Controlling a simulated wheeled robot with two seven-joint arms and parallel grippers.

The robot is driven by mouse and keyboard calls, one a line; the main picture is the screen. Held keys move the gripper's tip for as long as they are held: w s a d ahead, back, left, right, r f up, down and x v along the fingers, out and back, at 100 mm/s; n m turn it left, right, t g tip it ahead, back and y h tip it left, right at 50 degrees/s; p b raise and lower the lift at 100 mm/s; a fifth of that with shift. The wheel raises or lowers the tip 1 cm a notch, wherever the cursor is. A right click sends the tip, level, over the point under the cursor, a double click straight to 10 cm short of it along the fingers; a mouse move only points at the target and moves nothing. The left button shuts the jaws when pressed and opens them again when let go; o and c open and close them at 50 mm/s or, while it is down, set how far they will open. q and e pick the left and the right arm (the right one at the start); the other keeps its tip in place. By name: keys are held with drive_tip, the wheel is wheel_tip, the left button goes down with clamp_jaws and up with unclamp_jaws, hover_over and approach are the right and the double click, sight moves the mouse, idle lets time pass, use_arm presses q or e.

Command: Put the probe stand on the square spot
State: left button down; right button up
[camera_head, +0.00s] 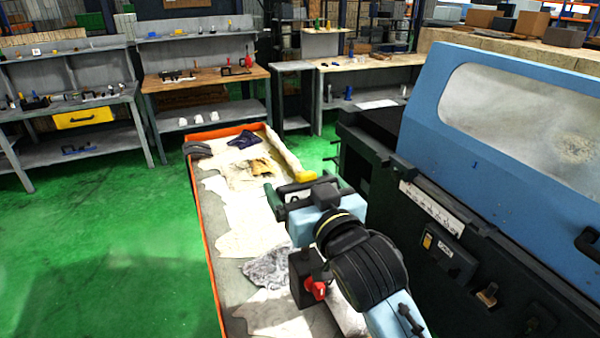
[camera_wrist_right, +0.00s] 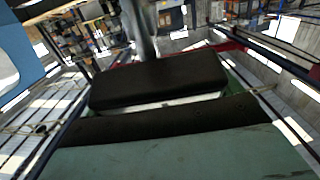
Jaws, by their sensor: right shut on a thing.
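My right gripper (camera_head: 291,196) reaches in from the lower right and is over the right side of the long tray. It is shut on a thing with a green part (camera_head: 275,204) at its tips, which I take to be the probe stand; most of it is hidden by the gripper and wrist. In the right wrist view, a dark block lies across the middle and a grey post (camera_wrist_right: 137,32) rises behind it. I cannot make out the square spot. My left gripper is not in view.
The orange-rimmed tray (camera_head: 207,250) holds crumpled cloths, a dark blue rag (camera_head: 244,139) and a black thing at its far left corner. The blue-hooded grinder (camera_head: 430,110) stands close on the right. Workbenches (camera_head: 205,82) line the back. Green floor is clear at left.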

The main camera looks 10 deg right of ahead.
drive_tip(key=shift+f, duration=1.85)
drive_tip(key=o, duration=1.8)
drive_tip(key=shift+f, duration=0.25)
drive_tip(key=shift+c, duration=0.2)
